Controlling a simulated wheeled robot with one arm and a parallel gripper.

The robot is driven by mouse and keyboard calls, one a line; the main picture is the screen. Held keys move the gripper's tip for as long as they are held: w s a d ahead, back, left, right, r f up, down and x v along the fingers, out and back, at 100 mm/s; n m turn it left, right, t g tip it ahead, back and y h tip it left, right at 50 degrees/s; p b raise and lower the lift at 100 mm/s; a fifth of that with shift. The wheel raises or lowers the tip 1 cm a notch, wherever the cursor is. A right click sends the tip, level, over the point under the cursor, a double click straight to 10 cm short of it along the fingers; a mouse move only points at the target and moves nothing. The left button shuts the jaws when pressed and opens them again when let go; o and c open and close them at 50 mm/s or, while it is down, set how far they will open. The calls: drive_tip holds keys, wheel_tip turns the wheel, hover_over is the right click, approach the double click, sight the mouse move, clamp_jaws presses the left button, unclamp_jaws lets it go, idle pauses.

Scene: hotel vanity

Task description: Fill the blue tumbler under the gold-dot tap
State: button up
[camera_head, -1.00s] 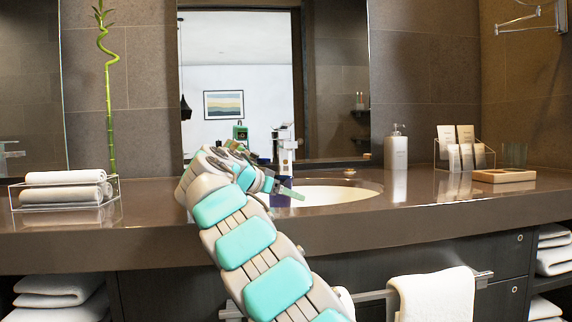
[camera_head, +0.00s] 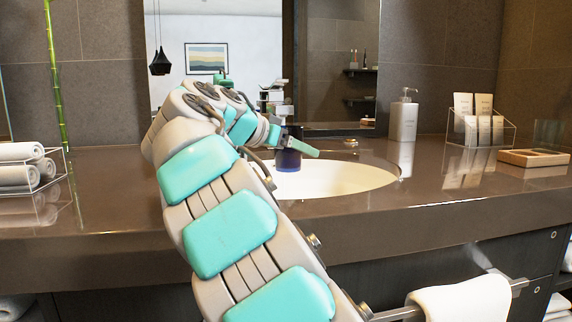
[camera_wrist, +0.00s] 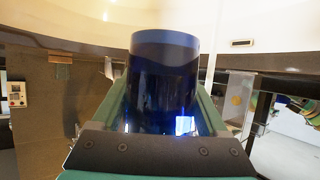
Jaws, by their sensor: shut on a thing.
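The dark blue tumbler (camera_head: 288,158) is over the left part of the white basin (camera_head: 345,178), in front of the chrome tap (camera_head: 284,110). My gripper (camera_head: 298,148) holds it from the left. In the wrist view the tumbler (camera_wrist: 162,85) stands between the two green fingers of my gripper (camera_wrist: 165,100). A pale vertical strip (camera_wrist: 210,60) shows beside the tumbler there; I cannot tell whether it is water or part of the tap.
A white soap bottle (camera_head: 403,118), a clear holder with cards (camera_head: 480,125) and a wooden tray (camera_head: 533,158) stand on the right of the counter. Rolled towels (camera_head: 22,163) and a bamboo stem (camera_head: 55,85) are at the left. A towel hangs on a front rail (camera_head: 460,302).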

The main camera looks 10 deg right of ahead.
sight(301, 130)
drive_tip(key=s+r, duration=0.1)
drive_tip(key=r, duration=0.1)
drive_tip(key=s+d+r+p, duration=0.1)
drive_tip(key=r, duration=0.1)
drive_tip(key=shift+s+d, duration=0.15)
drive_tip(key=shift+s, duration=0.05)
drive_tip(key=r+p, duration=0.1)
drive_tip(key=s+r+p, duration=0.1)
drive_tip(key=r, duration=0.1)
drive_tip(key=r+p, duration=0.1)
drive_tip(key=r, duration=0.1)
drive_tip(key=shift+s+a+r, duration=0.1)
drive_tip(key=shift+s+a, duration=0.2)
drive_tip(key=shift+a, duration=0.1)
drive_tip(key=shift+w+d, duration=0.1)
drive_tip(key=shift+d, duration=0.05)
